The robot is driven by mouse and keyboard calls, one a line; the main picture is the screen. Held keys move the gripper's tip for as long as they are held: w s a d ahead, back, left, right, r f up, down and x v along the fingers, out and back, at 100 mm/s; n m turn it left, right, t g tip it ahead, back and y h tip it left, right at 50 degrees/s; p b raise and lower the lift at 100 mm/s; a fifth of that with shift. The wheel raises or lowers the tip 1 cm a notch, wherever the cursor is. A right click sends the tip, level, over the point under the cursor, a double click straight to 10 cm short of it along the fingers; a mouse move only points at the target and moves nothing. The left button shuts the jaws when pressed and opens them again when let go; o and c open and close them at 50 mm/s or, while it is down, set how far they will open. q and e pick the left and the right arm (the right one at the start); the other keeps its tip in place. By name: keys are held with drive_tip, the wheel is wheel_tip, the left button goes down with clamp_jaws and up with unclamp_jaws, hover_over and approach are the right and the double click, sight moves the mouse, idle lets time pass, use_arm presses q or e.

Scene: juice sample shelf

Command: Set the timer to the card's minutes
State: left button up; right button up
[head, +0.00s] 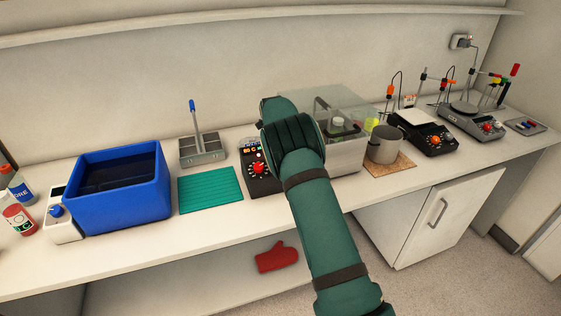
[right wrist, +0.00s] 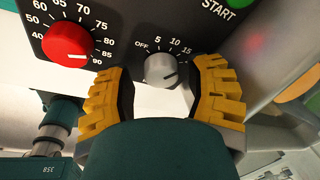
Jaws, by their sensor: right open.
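The black control panel (head: 262,184) with a red knob stands mid-counter in the head view, partly hidden by my right arm. The right wrist view shows the grey timer knob (right wrist: 161,70) with marks OFF, 5, 10 and 15 in sight; further marks are hidden. Its pale pointer line seems to point right, past the 15. My right gripper (right wrist: 164,67) is open, its yellow fingers on either side of the grey knob; I cannot tell whether they touch it. In the head view my arm hides this gripper. I cannot make out a readable minutes card. My left gripper is out of view.
A blue bath (head: 118,187) and teal mat (head: 210,189) lie left of the panel. A clear-lidded box (head: 345,150) and metal beaker (head: 384,147) stand close on the right.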

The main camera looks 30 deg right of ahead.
drive_tip(key=r, duration=0.4)
drive_tip(key=a+r, duration=0.1)
drive_tip(key=r, duration=0.1)
drive_tip(key=shift+s+r, duration=0.15)
drive_tip(key=shift+r, duration=0.4)
drive_tip(key=shift+a+f, duration=0.1)
